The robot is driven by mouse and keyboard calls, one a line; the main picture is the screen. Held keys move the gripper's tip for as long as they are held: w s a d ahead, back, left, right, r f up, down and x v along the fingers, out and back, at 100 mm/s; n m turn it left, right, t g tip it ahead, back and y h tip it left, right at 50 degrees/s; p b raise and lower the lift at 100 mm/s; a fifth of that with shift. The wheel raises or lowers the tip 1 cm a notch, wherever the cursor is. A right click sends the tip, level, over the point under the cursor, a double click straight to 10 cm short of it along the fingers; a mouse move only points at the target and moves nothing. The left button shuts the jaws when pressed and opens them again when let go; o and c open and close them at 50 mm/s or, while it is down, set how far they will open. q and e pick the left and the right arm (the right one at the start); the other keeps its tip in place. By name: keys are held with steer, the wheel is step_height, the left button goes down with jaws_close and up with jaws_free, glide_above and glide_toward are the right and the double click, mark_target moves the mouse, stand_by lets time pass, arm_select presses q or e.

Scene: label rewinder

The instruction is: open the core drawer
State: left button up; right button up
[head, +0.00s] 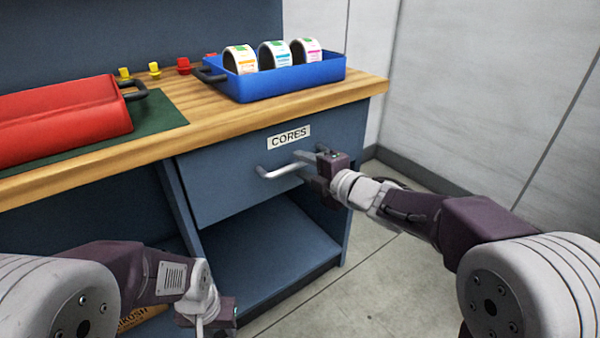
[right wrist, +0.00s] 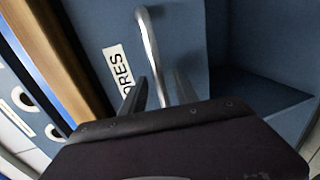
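The core drawer (head: 228,180) is a blue-grey front with a "CORES" label (head: 289,137), under the wooden worktop. It looks shut, with no gap visible. Its pale bar handle (head: 279,172) also shows in the right wrist view (right wrist: 150,50). My right gripper (head: 312,168) is at the handle's right end. In the right wrist view its two dark fingers stand apart, with the bar running between them and space showing beside it. Contact with the bar cannot be told. My left gripper (head: 215,312) is low at the bottom, away from the drawer; its fingers are not clear.
A blue tray (head: 300,85) with three label rolls stands on the worktop (head: 240,120) above the drawer. A red case (head: 60,120) lies on a green mat (head: 165,115) at the left. An open shelf (head: 265,245) is below the drawer. Clear floor (head: 380,260) lies right of the bench.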

steer(key=shift+x, duration=0.9)
jaws_close()
stand_by(0.8)
